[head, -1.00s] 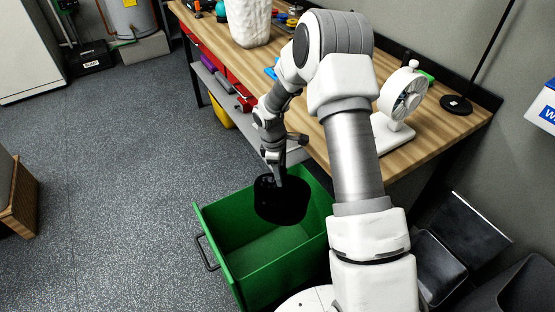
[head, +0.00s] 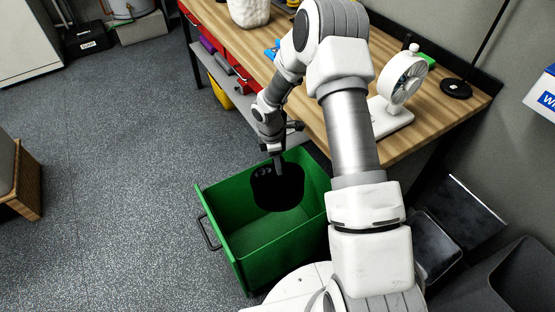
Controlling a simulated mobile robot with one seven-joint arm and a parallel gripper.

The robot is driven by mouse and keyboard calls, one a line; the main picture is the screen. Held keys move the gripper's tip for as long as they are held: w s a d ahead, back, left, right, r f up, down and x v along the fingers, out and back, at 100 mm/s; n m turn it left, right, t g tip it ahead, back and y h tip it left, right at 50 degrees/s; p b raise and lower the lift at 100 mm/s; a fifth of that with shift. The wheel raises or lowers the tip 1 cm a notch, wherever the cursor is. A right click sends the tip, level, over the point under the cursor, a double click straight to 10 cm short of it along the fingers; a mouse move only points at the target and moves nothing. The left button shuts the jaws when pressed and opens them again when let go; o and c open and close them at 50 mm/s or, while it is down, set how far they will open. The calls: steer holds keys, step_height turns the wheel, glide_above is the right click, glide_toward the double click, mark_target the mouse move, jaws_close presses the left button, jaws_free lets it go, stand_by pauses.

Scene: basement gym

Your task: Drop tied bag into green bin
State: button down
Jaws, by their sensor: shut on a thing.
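The tied bag (head: 278,190) is black and hangs from my gripper (head: 276,163), which is shut on its top. In the head view the bag overlaps the open top of the green bin (head: 262,258), towards the bin's far side. I cannot tell whether the bag's lower end is below the rim. The green bin stands on the floor in front of the workbench, with a dark handle on its left side. The visible part of its inside is empty; the bag hides the rest.
Dark bins (head: 437,250) stand at the lower right.

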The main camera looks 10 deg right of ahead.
steer(key=shift+f+b, duration=0.4)
steer(key=shift+f, duration=0.55)
steer(key=shift+c, duration=1.2)
jaws_free()
step_height(320, 180, up, 17)
steer(key=a+p, duration=0.2)
steer(key=shift+r+p, duration=0.2)
steer(key=shift+p, duration=0.15)
steer(key=shift+w, duration=0.1)
